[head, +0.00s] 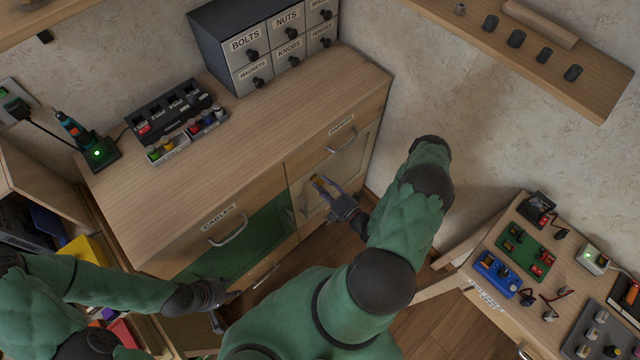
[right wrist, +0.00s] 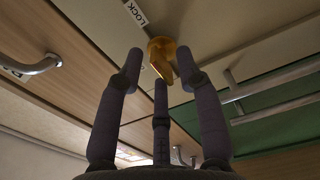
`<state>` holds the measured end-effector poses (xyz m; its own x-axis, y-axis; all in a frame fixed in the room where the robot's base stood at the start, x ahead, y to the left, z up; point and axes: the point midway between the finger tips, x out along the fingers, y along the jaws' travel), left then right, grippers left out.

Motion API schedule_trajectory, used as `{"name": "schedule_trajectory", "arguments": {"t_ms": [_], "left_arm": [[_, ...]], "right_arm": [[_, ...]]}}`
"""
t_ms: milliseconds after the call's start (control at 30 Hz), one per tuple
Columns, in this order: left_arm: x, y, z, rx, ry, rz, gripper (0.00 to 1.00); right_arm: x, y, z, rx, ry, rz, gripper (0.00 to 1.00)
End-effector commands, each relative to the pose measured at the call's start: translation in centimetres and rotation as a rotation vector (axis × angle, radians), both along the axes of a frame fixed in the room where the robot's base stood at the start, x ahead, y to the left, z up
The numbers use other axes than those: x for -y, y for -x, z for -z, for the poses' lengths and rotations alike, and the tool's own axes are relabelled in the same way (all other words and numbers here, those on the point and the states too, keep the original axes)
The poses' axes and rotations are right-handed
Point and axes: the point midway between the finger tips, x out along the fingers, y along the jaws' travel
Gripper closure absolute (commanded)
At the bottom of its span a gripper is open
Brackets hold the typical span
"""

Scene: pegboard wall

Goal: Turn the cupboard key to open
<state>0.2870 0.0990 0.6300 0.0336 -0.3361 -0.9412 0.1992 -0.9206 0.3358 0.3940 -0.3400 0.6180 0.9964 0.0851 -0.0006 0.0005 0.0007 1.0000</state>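The cupboard door (head: 349,163) is a cream panel at the right end of the wooden cabinet, and looks shut. A brass-yellow key (right wrist: 184,68) sits in a round brass lock beside a LOCK label (right wrist: 135,12). My right gripper (head: 324,187) is in front of this door. In the right wrist view its fingers (right wrist: 162,62) are spread around the key, with the key between the fingertips; I see no clear contact. The head view mostly hides the key behind the fingers. My left gripper (head: 228,308) is low in front of the green panel, fingers apart and empty.
The green panel (head: 240,240) beside the door has a bar handle (head: 228,230). Another handle (head: 342,142) sits above the cream door. A small drawer unit (head: 265,45) stands on the cabinet top. A side table (head: 520,260) with electrical parts is at the right.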

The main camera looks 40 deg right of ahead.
Motion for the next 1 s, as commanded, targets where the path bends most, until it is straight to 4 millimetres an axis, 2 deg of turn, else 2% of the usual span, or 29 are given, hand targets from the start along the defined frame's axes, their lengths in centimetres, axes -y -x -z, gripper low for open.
{"name": "schedule_trajectory", "arguments": {"t_ms": [200,500,633,1000], "left_arm": [[0.0,0.0,0.3,0.0,0.0,0.0,0.6],[0.01,0.0,0.28,0.0,0.0,0.0,0.6],[0.01,0.0,0.28,0.0,0.0,0.0,0.6],[0.0,0.0,0.23,0.0,0.0,0.0,0.6]], "right_arm": [[-0.18,-1.38,-0.02,0.001,-0.001,-0.001,0.64],[-0.16,-1.5,-0.04,0.0,-0.001,0.0,0.64],[-0.17,-1.5,-0.04,0.0,-0.001,0.0,1.0],[-0.18,-1.5,-0.08,0.002,0.013,0.0,1.0]]}}
